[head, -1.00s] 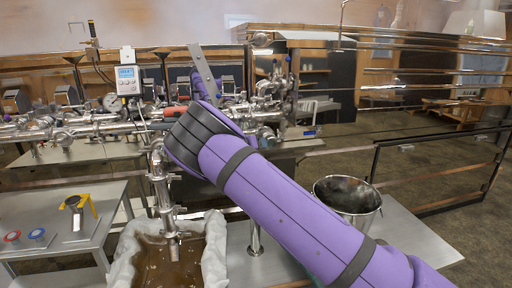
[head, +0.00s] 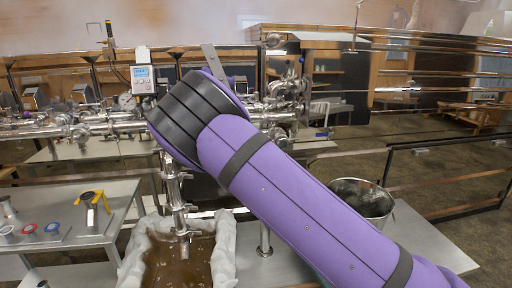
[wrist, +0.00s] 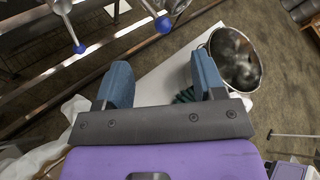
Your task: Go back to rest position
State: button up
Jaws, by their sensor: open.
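My gripper (wrist: 163,84) shows in the wrist view with its two blue-padded fingers wide apart and nothing between them. Beyond the fingers lie the pale table surface and the brown floor. In the head view my purple arm reaches from the lower right up to the pipework, and its black wrist hides the gripper's fingers.
Steel pipes (head: 110,127) with a digital meter (head: 142,76) run behind my arm. A filter-lined tank of brown syrup (head: 180,262) stands below the spout. A steel bucket (head: 364,200) stands right, also seen in the wrist view (wrist: 236,56). A side table (head: 110,218) is left.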

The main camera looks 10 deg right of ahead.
jog(key=s+d+r+m+g+y, duration=0.3)
jog(key=s+d+r+m, duration=0.3)
jog(key=s+d+m, duration=0.35)
jog(key=s+d+r+m+g+y, duration=0.3)
jog(key=s+d+r+m, duration=0.4)
jog(key=s, duration=0.4)
jog(key=s+r+m+t+y, duration=0.1)
jog(key=s+m, duration=0.7)
jog(key=s, duration=0.8)
jog(key=s+a+r+m+t+y, duration=0.1)
jog(key=s+r+m+y, duration=0.2)
jog(key=s, duration=1.4)
jog(key=r+m, duration=0.1)
jog(key=m, duration=0.3)
jog(key=shift+s+r+m+y, duration=0.2)
jog(key=shift+r+m+y, duration=0.05)
jog(key=shift+m+y, duration=0.1)
